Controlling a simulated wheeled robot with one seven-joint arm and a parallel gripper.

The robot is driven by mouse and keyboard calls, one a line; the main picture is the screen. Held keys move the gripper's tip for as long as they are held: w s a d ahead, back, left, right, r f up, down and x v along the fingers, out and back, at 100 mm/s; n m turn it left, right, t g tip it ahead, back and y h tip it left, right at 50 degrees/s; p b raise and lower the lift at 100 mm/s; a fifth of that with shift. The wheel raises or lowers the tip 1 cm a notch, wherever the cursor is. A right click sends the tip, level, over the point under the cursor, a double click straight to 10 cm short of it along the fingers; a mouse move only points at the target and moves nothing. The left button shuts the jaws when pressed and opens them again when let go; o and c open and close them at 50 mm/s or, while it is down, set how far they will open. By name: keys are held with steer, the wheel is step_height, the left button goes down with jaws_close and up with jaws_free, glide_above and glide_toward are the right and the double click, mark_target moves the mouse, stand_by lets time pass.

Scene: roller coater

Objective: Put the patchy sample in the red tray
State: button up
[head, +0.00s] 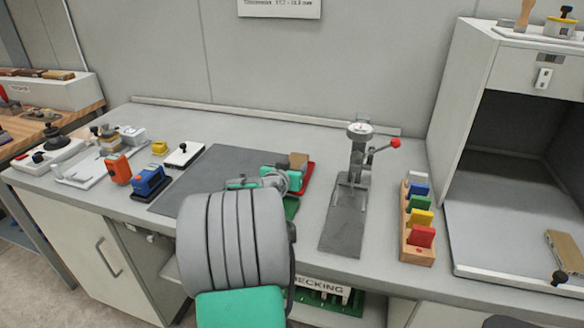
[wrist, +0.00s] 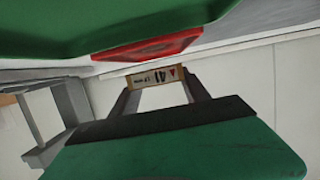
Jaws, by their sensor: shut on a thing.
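My gripper (wrist: 157,92) is shut on a small brown-edged sample (wrist: 155,77) with a pale printed label facing the wrist camera. The held sample also shows in the head view as a brown block (head: 298,160) at the back of the dark mat. Whether its coating is patchy cannot be seen. The red tray (head: 309,176) lies beside and partly behind my gripper. It also shows in the wrist view (wrist: 145,48), close to the sample. Whether the sample touches the tray cannot be told. My arm hides much of the tray.
A green tray (head: 292,208) lies in front of the red one, partly hidden by my arm. A press stand with a red-knobbed lever (head: 358,160) stands to the right. A wooden rack of coloured blocks (head: 417,249) is farther right. Orange and blue devices (head: 148,182) stand left.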

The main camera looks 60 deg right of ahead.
steer(key=shift+f+b, duration=0.55)
steer(key=shift+b, duration=0.1)
steer(key=o, duration=1)
steer(key=shift+a, duration=0.1)
steer(key=o, duration=0.4)
steer(key=shift+s+f, duration=0.1)
steer(key=shift+f, duration=0.15)
steer(key=shift+r+p, duration=0.35)
steer(key=shift+p, duration=0.25)
steer(key=v, duration=0.8)
steer(key=r+v, duration=0.1)
steer(key=v, duration=0.3)
